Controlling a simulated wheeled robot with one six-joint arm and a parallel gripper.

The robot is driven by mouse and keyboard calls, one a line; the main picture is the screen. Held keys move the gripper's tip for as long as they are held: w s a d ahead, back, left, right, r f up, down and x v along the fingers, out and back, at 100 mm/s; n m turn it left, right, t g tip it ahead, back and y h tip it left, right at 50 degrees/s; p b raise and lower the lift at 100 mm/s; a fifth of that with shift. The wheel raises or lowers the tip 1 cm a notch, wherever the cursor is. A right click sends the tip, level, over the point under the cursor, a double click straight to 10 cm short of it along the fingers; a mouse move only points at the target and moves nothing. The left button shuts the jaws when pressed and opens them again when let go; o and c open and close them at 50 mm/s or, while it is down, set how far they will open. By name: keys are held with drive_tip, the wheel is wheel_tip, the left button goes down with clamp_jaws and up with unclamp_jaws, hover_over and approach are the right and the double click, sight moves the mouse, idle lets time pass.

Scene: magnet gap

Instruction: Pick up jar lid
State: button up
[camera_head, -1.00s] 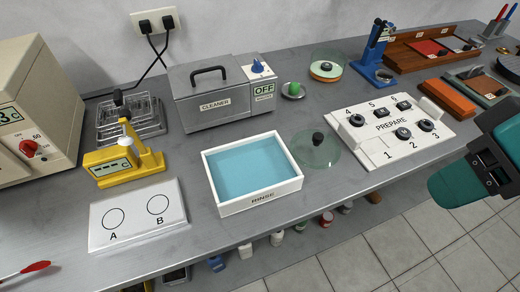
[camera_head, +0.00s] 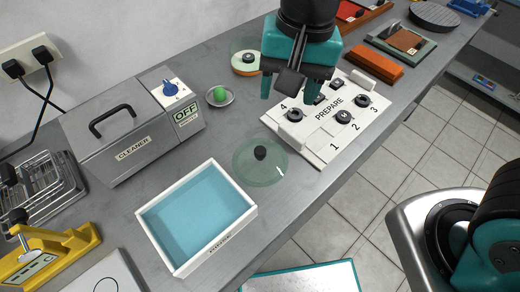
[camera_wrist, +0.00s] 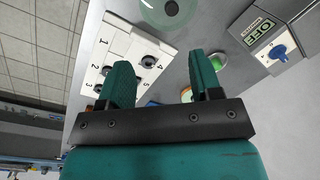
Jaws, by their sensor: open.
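The jar lid (camera_head: 260,168) is a clear greenish glass disc with a black knob. It lies flat on the grey bench between the rinse tray and the PREPARE board. In the wrist view the lid (camera_wrist: 170,14) is cut off by the top edge. My gripper (camera_head: 291,98) is open and empty, fingers pointing down. It is over the back of the PREPARE board, apart from the lid, which lies nearer the front. In the wrist view my gripper (camera_wrist: 160,62) shows both fingers spread with nothing held.
The white PREPARE board (camera_head: 307,150) carries several black knobs. A white rinse tray (camera_head: 190,262) of blue liquid stands left of the lid. The grey cleaner box (camera_head: 105,150) and a small dish (camera_head: 232,101) with a green item are behind. A round glass dish (camera_head: 243,71) partly shows behind my gripper.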

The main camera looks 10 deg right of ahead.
drive_tip(key=w+a+f+m+h, duration=0.1)
drive_tip(key=w+a+f+m, duration=0.1)
drive_tip(key=a+f+m, duration=0.15)
drive_tip(key=p, duration=0.2)
hover_over(260, 150)
drive_tip(key=shift+m, duration=0.35)
wheel_tip(260, 150, down, 10)
drive_tip(key=shift+a+f, duration=0.1)
drive_tip(key=shift+f, duration=0.15)
drive_tip(key=shift+f+p, duration=0.9)
drive_tip(key=shift+f, duration=2.2)
drive_tip(key=c, duration=1)
drive_tip(key=shift+c, duration=0.4)
drive_tip(key=shift+r, duration=0.1)
